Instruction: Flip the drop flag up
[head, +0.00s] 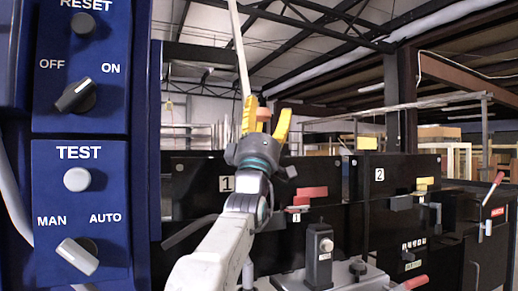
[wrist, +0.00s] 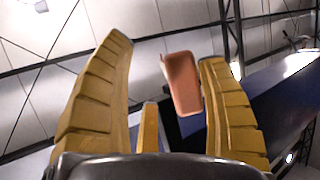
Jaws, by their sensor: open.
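My gripper (head: 268,106) is raised with its yellow fingers pointing up, and it is open. An orange-red tab (head: 263,114), which may be the drop flag, shows between the fingers in the head view. In the wrist view the tab (wrist: 182,84) hangs tilted between the spread fingers (wrist: 164,50), close beside the right finger. I cannot tell whether they touch. The tab's mounting is not clear. A pale pole (head: 239,45) rises behind the gripper to the top of the head view.
A blue control panel (head: 80,123) with knobs and buttons fills the left side. Black bins marked 1 (head: 226,184) and 2 (head: 379,174) stand behind my arm, with red (head: 312,192) and yellow (head: 367,143) blocks. A dark box with a knob (head: 319,256) stands low in front.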

